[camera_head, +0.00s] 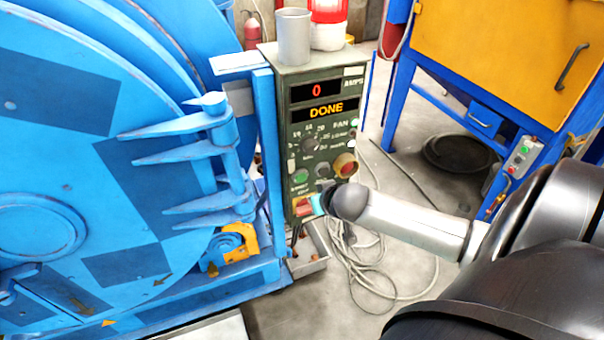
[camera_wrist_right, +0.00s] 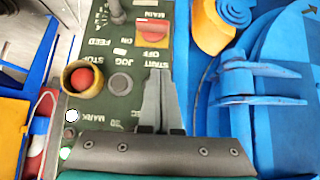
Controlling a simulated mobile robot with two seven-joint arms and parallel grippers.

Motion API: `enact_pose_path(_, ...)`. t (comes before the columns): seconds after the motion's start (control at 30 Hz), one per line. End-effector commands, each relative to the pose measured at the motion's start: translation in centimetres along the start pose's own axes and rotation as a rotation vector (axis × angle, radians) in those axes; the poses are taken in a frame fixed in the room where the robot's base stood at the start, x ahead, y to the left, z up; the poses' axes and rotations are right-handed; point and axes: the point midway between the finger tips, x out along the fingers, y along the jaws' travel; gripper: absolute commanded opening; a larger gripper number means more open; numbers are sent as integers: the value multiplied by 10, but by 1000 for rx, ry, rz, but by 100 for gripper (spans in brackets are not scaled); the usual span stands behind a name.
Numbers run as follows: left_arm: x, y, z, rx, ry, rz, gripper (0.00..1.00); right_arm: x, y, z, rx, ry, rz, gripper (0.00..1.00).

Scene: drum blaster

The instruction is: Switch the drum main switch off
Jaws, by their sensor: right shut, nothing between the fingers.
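The drum main switch is a red switch on a yellow plate (camera_head: 303,207) low on the green control panel (camera_head: 331,128). In the right wrist view, where the panel is upside down, the switch (camera_wrist_right: 152,32) shows beyond my fingertips, with MAIN, ON and OFF lettering near it. I cannot tell its setting. My right gripper (camera_head: 318,203) is at the panel's lower part, close to the switch's right. In the wrist view the gripper (camera_wrist_right: 160,84) is shut and empty, covering part of the panel by the START lettering. Contact with the switch cannot be told. My left gripper is not in view.
The panel's displays (camera_head: 325,110) read 0 and DONE. A red stop button in a yellow collar (camera_head: 345,165) sits above the gripper. The blue drum machine (camera_head: 215,165) stands close on the left. Cables (camera_head: 365,265) lie on the floor below.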

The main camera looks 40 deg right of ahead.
Motion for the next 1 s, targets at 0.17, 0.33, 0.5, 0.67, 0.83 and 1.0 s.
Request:
enact_pose_path(0.17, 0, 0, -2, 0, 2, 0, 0, 0, 0, 0, 0, 0, 0, 0)
enact_pose_path(0.33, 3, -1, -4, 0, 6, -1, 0, 4, 0, 1, 0, 0, 0, 0)
enact_pose_path(0.5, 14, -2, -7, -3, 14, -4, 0, 24, 0, 1, 1, 1, 0, 0)
enact_pose_path(0.67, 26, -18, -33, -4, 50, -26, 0, 51, 0, 2, 1, 1, 1, 0)
enact_pose_path(0.83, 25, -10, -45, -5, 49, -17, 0, 64, 0, 1, 0, 1, 0, 0)
enact_pose_path(1.0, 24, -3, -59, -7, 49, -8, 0, 76, 0, 1, 0, 0, 0, 0)
